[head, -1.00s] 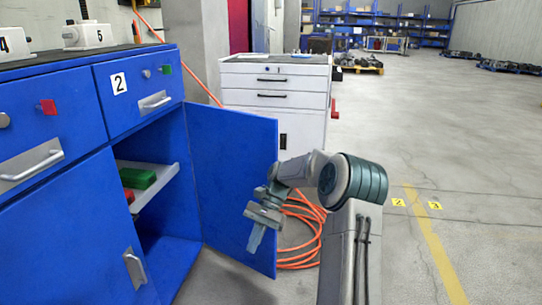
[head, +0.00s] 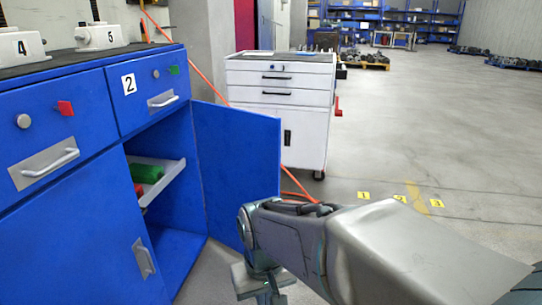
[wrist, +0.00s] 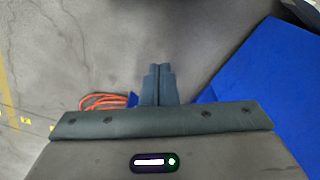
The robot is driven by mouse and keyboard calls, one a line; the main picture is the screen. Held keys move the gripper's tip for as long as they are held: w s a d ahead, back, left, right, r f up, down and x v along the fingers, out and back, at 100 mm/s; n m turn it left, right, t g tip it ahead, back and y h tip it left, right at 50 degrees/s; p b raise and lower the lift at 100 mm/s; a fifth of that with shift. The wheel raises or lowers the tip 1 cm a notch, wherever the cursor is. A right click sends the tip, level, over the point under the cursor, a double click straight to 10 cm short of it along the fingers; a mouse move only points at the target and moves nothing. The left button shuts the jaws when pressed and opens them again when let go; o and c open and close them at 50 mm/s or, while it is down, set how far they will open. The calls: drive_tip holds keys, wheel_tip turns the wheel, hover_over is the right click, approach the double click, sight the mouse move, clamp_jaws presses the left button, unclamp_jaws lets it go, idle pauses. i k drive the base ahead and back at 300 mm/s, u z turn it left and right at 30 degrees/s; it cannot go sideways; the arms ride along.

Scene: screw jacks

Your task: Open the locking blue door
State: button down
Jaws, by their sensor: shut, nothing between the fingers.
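The blue door (head: 236,160) of the blue cabinet stands swung wide open under the drawer marked 2. The cabinet's inside shows, with a shelf (head: 163,179) holding a green thing (head: 147,173) and part of a red one. My gripper (head: 268,298) is low in front of the door, at the bottom edge of the head view and partly cut off. In the wrist view my gripper (wrist: 158,70) has its fingers together with nothing between them, above the grey floor. A blue panel (wrist: 270,75) lies to its right there, apart from the fingers.
A second, shut cabinet door with a handle (head: 143,258) is at the left. A white drawer cabinet (head: 280,105) stands behind the open door. An orange hose (wrist: 105,101) lies on the floor. Open floor extends to the right.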

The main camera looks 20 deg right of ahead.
sight(239, 150)
drive_tip(key=z, duration=0.1)
drive_tip(key=k, duration=0.35)
drive_tip(key=u, duration=0.75)
drive_tip(key=i, duration=1.35)
drive_tip(key=z, duration=0.75)
